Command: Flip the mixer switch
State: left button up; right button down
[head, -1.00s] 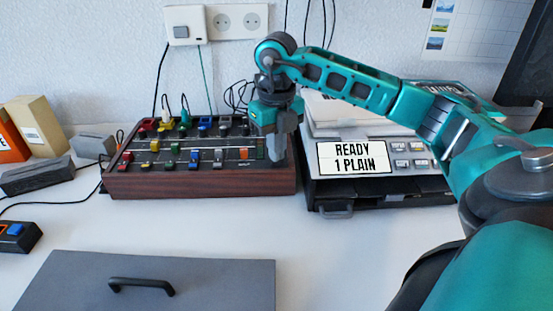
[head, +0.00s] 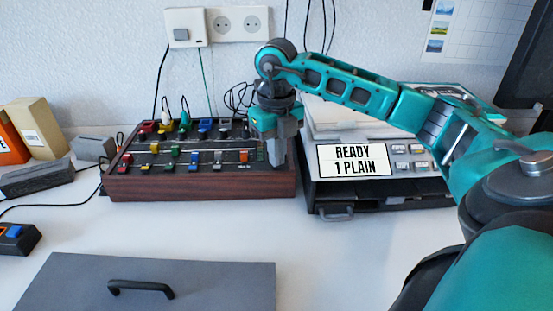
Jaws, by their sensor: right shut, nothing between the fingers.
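The mixer (head: 200,187) is a wooden-sided box with a dark sloped panel, standing at the back left of centre. Its panel carries several coloured knobs and sliders. An orange switch or slider cap (head: 244,156) shows near the panel's right end. My right gripper (head: 277,163) is shut and empty, pointing down at the mixer's right end, just right of the orange cap. It hides part of the panel's right edge. I cannot tell whether its tips touch the mixer. My left gripper is not in view.
A printer-like machine (head: 420,164) with a "READY 1 PLAIN" display stands close to the mixer's right. A grey lid or board with a black handle (head: 140,289) lies in front. Boxes (head: 38,128) stand at the left. White table between is clear.

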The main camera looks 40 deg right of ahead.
jog(key=shift+r+p, duration=2.65)
jog(key=shift+r, duration=0.7)
jog(key=shift+f, duration=0.1)
